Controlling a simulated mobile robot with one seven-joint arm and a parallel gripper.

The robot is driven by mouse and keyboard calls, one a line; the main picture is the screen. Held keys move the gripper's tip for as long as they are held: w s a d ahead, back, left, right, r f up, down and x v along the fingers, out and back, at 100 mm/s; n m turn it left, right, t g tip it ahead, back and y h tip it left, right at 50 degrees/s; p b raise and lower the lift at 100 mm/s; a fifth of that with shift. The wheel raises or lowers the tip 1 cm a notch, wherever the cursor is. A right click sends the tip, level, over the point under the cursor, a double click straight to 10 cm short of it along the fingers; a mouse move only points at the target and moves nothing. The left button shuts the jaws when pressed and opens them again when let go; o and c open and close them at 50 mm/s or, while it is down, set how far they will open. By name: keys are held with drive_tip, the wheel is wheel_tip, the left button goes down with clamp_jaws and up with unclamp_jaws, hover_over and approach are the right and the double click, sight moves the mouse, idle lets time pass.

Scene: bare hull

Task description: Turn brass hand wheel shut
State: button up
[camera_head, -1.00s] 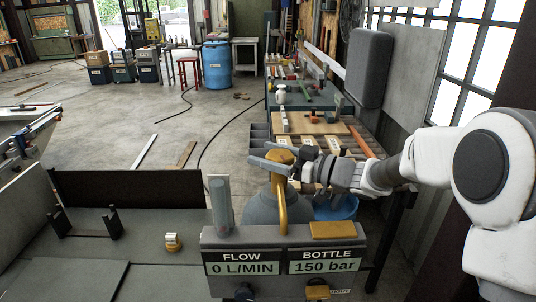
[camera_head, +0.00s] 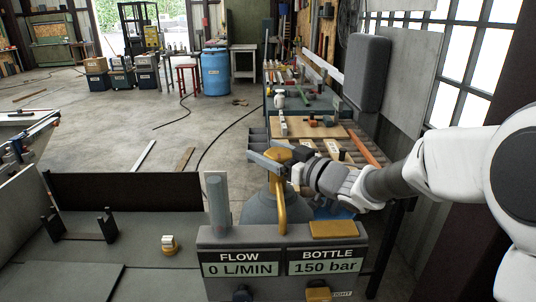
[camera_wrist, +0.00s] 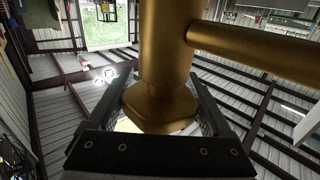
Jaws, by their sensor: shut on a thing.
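The brass hand wheel (camera_head: 279,154) sits on top of the grey gas bottle (camera_head: 262,208), behind the panel. My gripper (camera_head: 268,157) reaches in from the right, with its fingers around the brass wheel. The wrist view shows a rounded brass piece (camera_wrist: 163,103) between the two dark fingers. A brass pipe runs off to the right there. The panel (camera_head: 285,239) reads FLOW 0 L/MIN and BOTTLE 150 bar. My fingers hide part of the wheel.
A clear flow tube (camera_head: 218,202) stands on the panel's left, and a brass block (camera_head: 333,229) lies on its right. A workbench (camera_head: 310,100) with tools stretches away behind the bottle.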

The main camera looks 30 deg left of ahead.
drive_tip(key=o, duration=1.2)
drive_tip(key=shift+c, duration=0.2)
drive_tip(key=shift+r, duration=0.1)
drive_tip(key=shift+r, duration=0.35)
wheel_tip(320, 180, up, 3)
drive_tip(key=shift+r+p, duration=0.1)
drive_tip(key=shift+p, duration=0.25)
drive_tip(key=w+d+r, duration=0.1)
drive_tip(key=d+r, duration=0.2)
drive_tip(key=d, duration=0.2)
drive_tip(key=w+d+r+p, duration=0.1)
drive_tip(key=d+r, duration=0.3)
drive_tip(key=d, duration=0.2)
drive_tip(key=shift+d, duration=0.3)
